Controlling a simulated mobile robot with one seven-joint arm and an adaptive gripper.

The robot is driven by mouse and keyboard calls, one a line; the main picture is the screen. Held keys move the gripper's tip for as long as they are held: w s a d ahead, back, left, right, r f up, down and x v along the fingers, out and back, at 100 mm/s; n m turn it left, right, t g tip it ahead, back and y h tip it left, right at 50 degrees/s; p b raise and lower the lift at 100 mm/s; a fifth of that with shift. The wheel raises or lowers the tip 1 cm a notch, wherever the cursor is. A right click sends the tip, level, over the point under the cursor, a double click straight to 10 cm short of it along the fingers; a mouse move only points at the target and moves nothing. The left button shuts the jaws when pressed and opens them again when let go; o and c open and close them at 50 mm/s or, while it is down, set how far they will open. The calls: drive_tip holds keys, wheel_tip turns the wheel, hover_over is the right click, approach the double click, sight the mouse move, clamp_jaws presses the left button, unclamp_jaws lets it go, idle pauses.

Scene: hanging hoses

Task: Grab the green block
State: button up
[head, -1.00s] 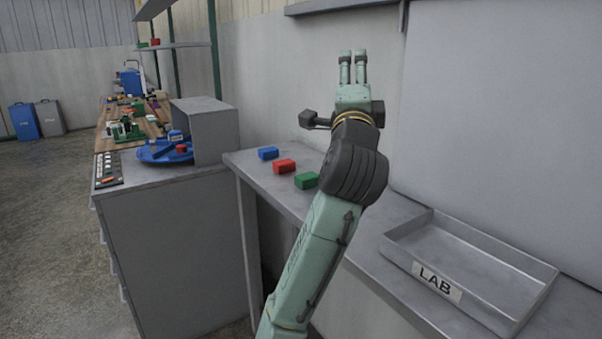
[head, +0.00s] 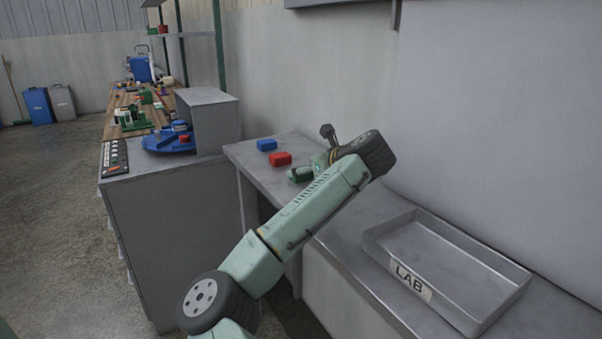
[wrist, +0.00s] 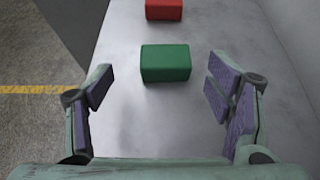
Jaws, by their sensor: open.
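The green block (wrist: 165,63) lies flat on the grey bench in the wrist view, just beyond my fingertips and roughly centred between them. My gripper (wrist: 162,92) is open and empty, with one purple-padded finger on each side and a gap wider than the block. I see no contact between the fingers and the block. In the head view my arm reaches over the bench, and its wrist hides most of the gripper and the area around the green block.
A red block (head: 280,159) lies beyond the green one; it also shows in the wrist view (wrist: 164,9). A blue block (head: 267,145) lies further back. The LAB tray (head: 480,272) stands to the right. A wall runs behind the bench (head: 258,176).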

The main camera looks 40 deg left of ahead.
drive_tip(key=x, duration=0.2)
drive_tip(key=p+x, duration=0.1)
drive_tip(key=x, duration=0.1)
drive_tip(key=shift+w+a+f, duration=0.1)
drive_tip(key=shift+w+f, duration=0.05)
drive_tip(key=shift+w, duration=0.25)
drive_tip(key=c, duration=1.3)
